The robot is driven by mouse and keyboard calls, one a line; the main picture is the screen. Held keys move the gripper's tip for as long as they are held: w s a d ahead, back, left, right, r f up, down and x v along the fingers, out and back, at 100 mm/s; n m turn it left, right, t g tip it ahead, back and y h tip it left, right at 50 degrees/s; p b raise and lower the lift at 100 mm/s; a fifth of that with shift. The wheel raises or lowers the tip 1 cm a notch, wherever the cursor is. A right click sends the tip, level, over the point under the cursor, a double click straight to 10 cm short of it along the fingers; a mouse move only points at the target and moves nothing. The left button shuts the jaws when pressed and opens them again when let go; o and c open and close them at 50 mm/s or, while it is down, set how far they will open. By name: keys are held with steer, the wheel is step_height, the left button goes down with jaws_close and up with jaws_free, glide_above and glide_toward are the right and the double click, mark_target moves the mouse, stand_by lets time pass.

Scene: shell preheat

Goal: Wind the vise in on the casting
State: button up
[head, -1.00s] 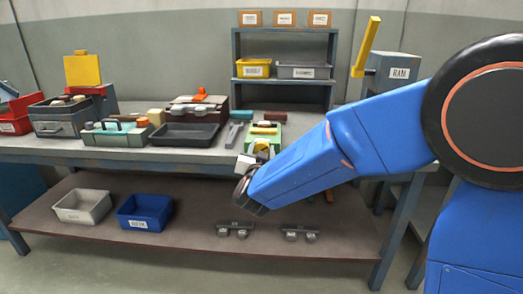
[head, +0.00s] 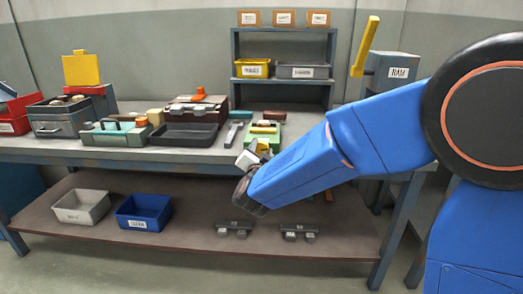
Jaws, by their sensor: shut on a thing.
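The green vise (head: 277,142) sits at the front edge of the bench, right of the middle. A tan and dark piece (head: 264,125), perhaps the casting, lies at its top; I cannot tell whether the jaws touch it. My gripper (head: 248,162) is at the vise's near side, just in front of the bench edge. It is shut on a part there, which looks like the vise handle, but my forearm and the gripper hide most of it. Pale and yellow pieces show at the gripper's tip.
A grey tool (head: 234,132) lies left of the vise. A dark tray (head: 186,136) and toolboxes fill the bench to the left. A yellow-levered machine marked RAM (head: 398,73) stands at right. Bins (head: 145,210) stand on the lower shelf.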

steer(key=o, duration=1)
steer(key=shift+o, duration=0.2)
steer(key=s, duration=1.7)
steer(key=shift+s+a, duration=0.2)
steer(key=shift+a, duration=0.05)
